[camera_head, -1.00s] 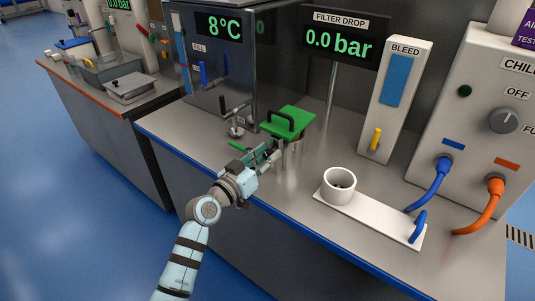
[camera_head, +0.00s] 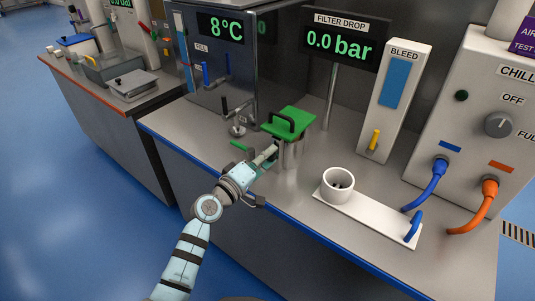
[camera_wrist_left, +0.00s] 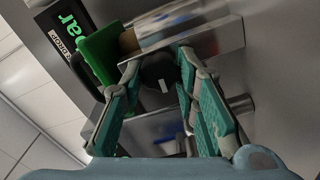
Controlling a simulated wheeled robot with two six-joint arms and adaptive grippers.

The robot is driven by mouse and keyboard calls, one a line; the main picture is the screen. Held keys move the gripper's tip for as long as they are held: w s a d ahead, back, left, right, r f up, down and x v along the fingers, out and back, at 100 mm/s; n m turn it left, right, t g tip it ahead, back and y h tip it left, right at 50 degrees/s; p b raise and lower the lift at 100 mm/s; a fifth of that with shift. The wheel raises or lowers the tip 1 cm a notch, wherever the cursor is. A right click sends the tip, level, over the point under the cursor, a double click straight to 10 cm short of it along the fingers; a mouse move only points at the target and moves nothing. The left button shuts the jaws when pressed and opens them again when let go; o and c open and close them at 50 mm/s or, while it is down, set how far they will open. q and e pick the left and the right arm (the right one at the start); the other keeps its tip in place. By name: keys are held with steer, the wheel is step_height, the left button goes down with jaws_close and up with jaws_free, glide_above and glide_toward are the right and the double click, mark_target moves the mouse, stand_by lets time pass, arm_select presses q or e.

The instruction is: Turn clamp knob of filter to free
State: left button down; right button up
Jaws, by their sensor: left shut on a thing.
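The filter is a metal cylinder (camera_head: 294,156) with a green lid (camera_head: 290,122) that has a black handle, standing on the bench. The clamp knob (camera_wrist_left: 158,72) is black with a pale pointer line and shows in the left wrist view, at the filter's side. My left gripper (camera_head: 270,153) reaches the near left side of the filter, just below the lid. In the wrist view its fingers (camera_wrist_left: 160,62) close around the knob, one on each side. In the head view the gripper hides the knob. My right gripper is not in view.
A white cup (camera_head: 338,185) stands on a white tray (camera_head: 372,217) to the right. The bleed panel (camera_head: 398,95) with a yellow lever stands behind. The filter drop display reads 0.0 bar.

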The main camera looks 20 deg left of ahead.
arm_select(q)
steer(key=n+p, duration=0.1)
steer(key=n, duration=0.4)
steer(key=shift+f, duration=0.15)
stand_by(0.3)
steer(key=c, duration=1.2)
jaws_free()
steer(key=shift+c, duration=0.2)
steer(key=shift+s+a, duration=0.15)
steer(key=shift+s, duration=0.2)
steer(key=v, duration=1.1)
steer(key=shift+s, duration=0.15)
